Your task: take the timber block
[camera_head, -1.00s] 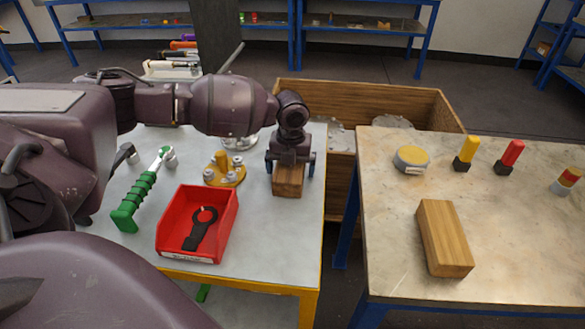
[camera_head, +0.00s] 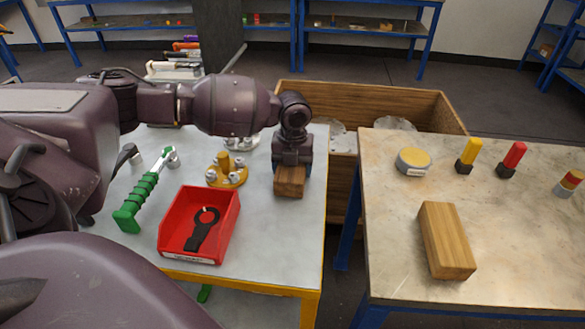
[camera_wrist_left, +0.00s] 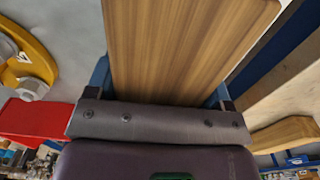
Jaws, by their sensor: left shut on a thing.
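A brown timber block (camera_head: 289,185) is at the right side of the left table. My left gripper (camera_head: 291,168) comes down over it and is shut on it; the fingers are mostly hidden in the head view. In the left wrist view, the timber block (camera_wrist_left: 180,45) fills the space between the two blue fingers, its wood grain facing the camera. I cannot tell whether the block still touches the table. A second, lighter wooden block (camera_head: 446,240) lies on the right table, apart from the grippers. My right gripper is not in view.
A red bin (camera_head: 200,225) with a black part, a green-handled tool (camera_head: 143,200) and a yellow flanged piece (camera_head: 226,172) sit left of the gripper. A wooden crate (camera_head: 440,112) stands behind. A gap separates the tables.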

